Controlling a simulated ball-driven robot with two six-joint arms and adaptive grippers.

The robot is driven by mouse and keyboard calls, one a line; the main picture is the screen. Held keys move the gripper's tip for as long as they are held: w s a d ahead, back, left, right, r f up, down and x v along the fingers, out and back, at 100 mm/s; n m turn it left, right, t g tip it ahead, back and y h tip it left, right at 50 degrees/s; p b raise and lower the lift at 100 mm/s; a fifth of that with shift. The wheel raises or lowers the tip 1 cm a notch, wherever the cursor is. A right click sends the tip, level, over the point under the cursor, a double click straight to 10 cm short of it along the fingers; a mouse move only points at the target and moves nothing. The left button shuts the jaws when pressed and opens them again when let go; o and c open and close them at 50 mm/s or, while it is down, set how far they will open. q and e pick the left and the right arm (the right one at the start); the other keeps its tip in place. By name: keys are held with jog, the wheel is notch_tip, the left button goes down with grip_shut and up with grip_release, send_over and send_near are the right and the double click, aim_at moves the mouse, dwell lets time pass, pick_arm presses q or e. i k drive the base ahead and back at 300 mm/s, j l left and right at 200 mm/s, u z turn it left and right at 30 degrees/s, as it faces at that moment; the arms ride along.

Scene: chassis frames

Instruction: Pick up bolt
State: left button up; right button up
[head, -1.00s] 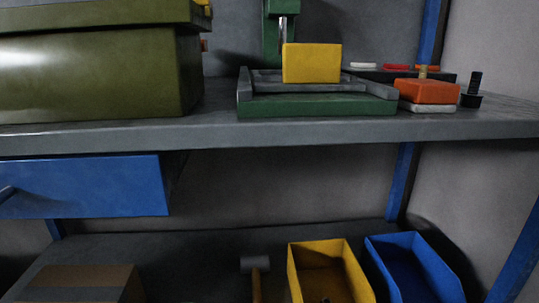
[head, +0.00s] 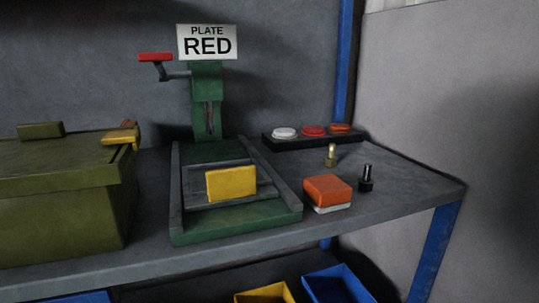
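A black bolt-like piece (head: 366,179) stands upright on the grey bench top, right of an orange-and-white block. A smaller brass-coloured bolt-like piece (head: 331,155) stands behind that block. I cannot tell which of the two the task means. Neither of my grippers is in view.
The orange-and-white block (head: 328,191) sits near the bench edge. A green press (head: 208,110) with a yellow block (head: 231,184) and a "PLATE RED" sign (head: 207,42) stands left. A button strip (head: 310,138) is behind. An olive box (head: 60,215) is far left. Bench right of the bolts is clear.

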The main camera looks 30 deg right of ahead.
aim_at(331, 160)
jog(key=z, duration=1.25)
